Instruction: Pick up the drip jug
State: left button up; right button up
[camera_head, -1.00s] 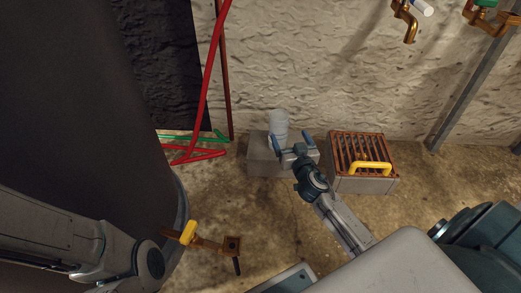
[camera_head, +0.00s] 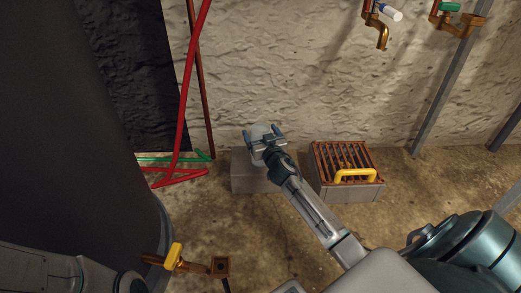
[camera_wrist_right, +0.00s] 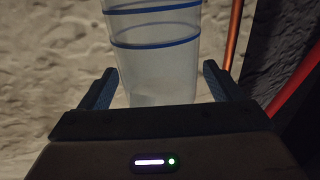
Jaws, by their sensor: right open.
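The drip jug (camera_head: 260,129), a pale translucent cylinder, stands upright on a grey block (camera_head: 250,180) by the wall. In the head view my right gripper partly hides it. In the right wrist view the jug (camera_wrist_right: 155,65) shows blue rings around its upper part, and its top is cut off by the frame. My right gripper (camera_head: 263,133) is open. In the wrist view its fingers (camera_wrist_right: 159,85) stand on either side of the jug's lower part, with a gap on each side. My left gripper is out of view; only part of the left arm shows at lower left.
A grey box with a rusty grate (camera_head: 343,156) and yellow handle (camera_head: 355,175) stands right of the block. Red pipes (camera_head: 184,90) lean at left. A brass valve with a yellow lever (camera_head: 174,256) is at lower left. Brass taps (camera_head: 380,30) hang above right.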

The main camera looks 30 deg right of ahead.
jog(key=shift+w, duration=0.15)
jog(key=c, duration=1.4)
jog(key=shift+r, duration=0.2)
